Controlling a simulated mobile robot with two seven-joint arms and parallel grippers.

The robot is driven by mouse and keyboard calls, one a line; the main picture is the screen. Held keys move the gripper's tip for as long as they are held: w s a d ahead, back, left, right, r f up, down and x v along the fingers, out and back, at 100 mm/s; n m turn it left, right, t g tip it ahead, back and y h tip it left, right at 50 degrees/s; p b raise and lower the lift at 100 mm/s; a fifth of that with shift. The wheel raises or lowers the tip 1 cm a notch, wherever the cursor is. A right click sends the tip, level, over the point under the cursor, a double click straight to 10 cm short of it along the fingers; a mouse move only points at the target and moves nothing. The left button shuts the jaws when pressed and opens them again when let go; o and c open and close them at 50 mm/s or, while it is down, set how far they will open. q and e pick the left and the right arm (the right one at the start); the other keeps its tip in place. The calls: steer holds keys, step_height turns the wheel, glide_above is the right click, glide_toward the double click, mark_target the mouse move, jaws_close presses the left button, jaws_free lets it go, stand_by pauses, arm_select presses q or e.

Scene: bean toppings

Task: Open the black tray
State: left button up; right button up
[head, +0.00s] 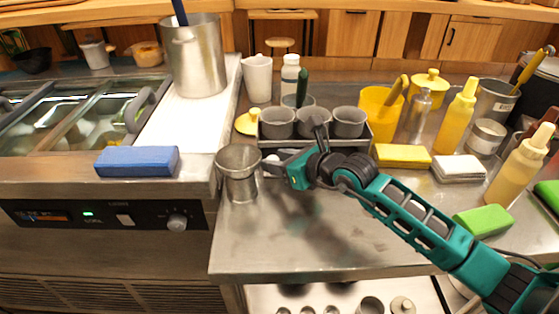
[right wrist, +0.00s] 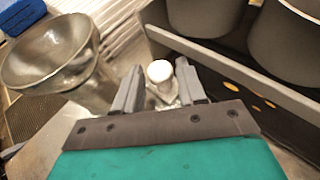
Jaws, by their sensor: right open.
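A tray with a grey metal front wall and a dark inside (head: 350,143) stands at the back of the steel counter and holds several grey cups. In the right wrist view its wall (right wrist: 222,62) and dark inside (right wrist: 245,88) show at the upper right. My right gripper (head: 270,166) is in front of the tray's left end, beside a metal cup (head: 240,185). In the right wrist view, my right gripper (right wrist: 162,88) is open, with a small white-topped round knob (right wrist: 159,71) between its fingertips. I cannot tell whether the fingers touch it. My left gripper is not in view.
The metal cup stands close to the left of my right gripper. A blue sponge (head: 137,161) lies farther left. Yellow (head: 402,155) and white (head: 458,168) sponges and sauce bottles (head: 456,115) crowd the right. The counter front (head: 300,235) is clear.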

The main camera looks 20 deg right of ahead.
steer(key=shift+c, duration=0.3)
jaws_close()
steer(key=shift+f, duration=0.1)
